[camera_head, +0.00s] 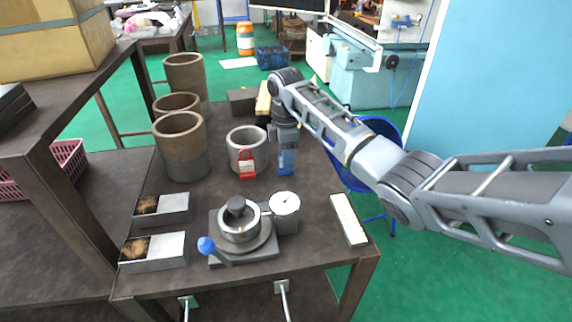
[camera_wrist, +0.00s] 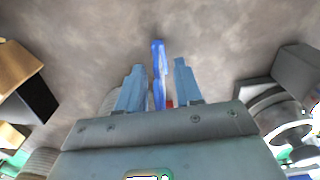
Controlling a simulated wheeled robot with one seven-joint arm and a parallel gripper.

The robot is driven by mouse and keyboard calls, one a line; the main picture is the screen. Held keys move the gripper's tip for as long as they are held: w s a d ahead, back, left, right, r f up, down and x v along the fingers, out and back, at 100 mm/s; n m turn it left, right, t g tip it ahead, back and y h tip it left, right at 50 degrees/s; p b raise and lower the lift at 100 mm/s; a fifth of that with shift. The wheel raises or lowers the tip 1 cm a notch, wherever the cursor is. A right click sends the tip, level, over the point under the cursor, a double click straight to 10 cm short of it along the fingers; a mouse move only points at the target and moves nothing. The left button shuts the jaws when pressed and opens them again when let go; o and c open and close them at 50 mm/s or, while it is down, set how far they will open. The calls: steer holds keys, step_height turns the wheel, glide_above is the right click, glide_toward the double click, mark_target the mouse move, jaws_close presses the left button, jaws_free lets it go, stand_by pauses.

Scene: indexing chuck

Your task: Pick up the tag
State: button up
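A red tag with a pale label (camera_head: 247,165) stands upright against the front of a grey cylindrical cup (camera_head: 240,140) on the bench. A small red patch (camera_wrist: 169,103) shows between my fingers in the wrist view; I cannot tell if it is this tag. My gripper (camera_head: 287,165) points down just right of the cup and apart from the red tag. In the wrist view my gripper (camera_wrist: 159,63) has its fingers spread, with a narrow bright blue piece (camera_wrist: 158,55) between them and gaps on both sides. Its lower end is hidden by my gripper's body.
A chuck (camera_head: 238,225) with a blue-knobbed lever and a round dial (camera_head: 285,204) stand at the front. Tall brown cylinders (camera_head: 181,150) stand at left, above two metal trays (camera_head: 155,248). A pale strip (camera_head: 348,219) lies at right. Dark bench (camera_head: 315,180) is bare right of centre.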

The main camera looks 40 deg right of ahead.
steer(key=shift+f, duration=0.25)
steer(key=shift+c, duration=0.5)
jaws_close()
steer(key=shift+r, duration=0.15)
step_height(320, 180, up, 4)
steer(key=shift+r, duration=0.1)
steer(key=s+d+r+p, duration=0.4)
steer(key=s+d+r, duration=0.2)
steer(key=s, duration=0.4)
steer(key=shift+r+p, duration=0.3)
